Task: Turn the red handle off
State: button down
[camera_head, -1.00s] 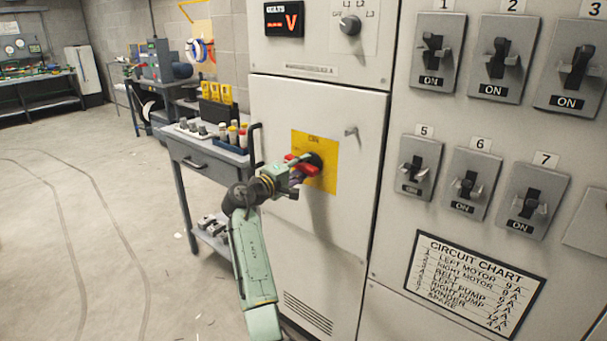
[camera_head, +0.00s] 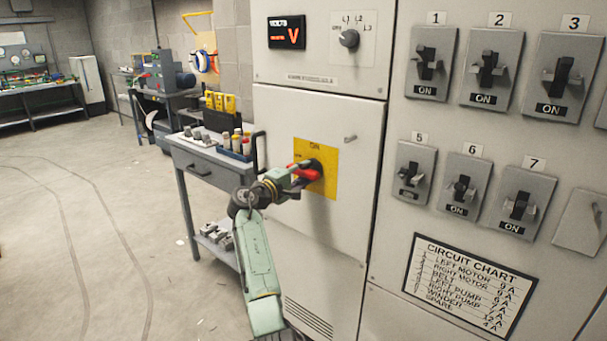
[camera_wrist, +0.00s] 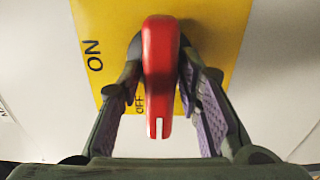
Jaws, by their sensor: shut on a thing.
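The red handle (camera_head: 307,173) sits on a yellow plate (camera_head: 328,162) on the grey cabinet door. In the wrist view the handle (camera_wrist: 160,65) points straight down the picture, its white-marked tip towards me. The plate's ON word (camera_wrist: 94,55) is left of it, and the OFF word (camera_wrist: 139,98) is beside it, partly covered by a finger. In the head view ON is at the plate's top and the handle points left. My gripper (camera_head: 301,177) is shut on the handle, one finger on each side (camera_wrist: 162,82). The handle's pivot is partly hidden.
A grey tool cart (camera_head: 205,163) stands close left of the cabinet, near my arm. A panel of breaker switches (camera_head: 485,78) and a circuit chart (camera_head: 467,288) are on the right. The floor (camera_head: 75,240) at the left is open.

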jog(key=c, duration=1.4)
grip_release()
jog(key=v, duration=1.2)
